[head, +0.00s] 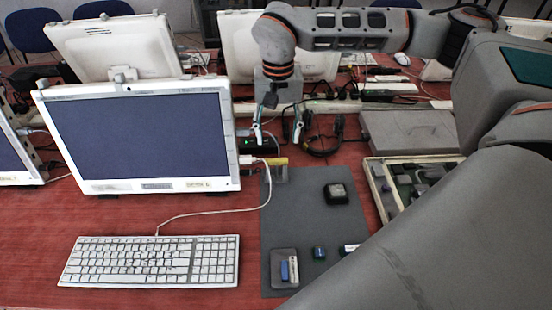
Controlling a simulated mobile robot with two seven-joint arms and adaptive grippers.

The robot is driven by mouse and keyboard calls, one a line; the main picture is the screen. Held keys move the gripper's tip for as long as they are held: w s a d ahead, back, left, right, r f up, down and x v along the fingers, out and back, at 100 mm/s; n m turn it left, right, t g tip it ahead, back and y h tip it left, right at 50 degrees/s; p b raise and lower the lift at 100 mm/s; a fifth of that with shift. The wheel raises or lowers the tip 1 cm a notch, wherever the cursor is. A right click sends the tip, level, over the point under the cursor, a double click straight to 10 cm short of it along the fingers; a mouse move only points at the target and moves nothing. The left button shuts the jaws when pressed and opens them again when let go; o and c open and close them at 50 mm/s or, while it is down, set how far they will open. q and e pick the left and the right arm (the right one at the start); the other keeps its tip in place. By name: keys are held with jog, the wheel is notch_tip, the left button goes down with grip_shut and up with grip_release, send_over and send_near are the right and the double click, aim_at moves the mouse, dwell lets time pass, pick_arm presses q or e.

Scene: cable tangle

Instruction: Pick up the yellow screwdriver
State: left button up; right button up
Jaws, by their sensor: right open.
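My right gripper (277,134) reaches in from the upper right and points down. Its two fingers are spread apart with nothing held between them. The fingertips appear just behind and above the yellow item in the picture. My left gripper is out of view.
A white monitor (140,138) and a keyboard (150,262) stand left of the mat (300,220). A black box (337,193) and small parts lie on the mat. Black cables (325,148) tangle right of the gripper. A parts tray (379,190) and grey case (410,131) are at right.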

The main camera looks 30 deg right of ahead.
aim_at(276, 160)
jog(key=f, duration=0.3)
jog(key=f+b, duration=0.1)
jog(key=f, duration=0.7)
jog(key=shift+s+a, duration=0.2)
jog(key=shift+a, duration=0.15)
jog(key=c, duration=0.9)
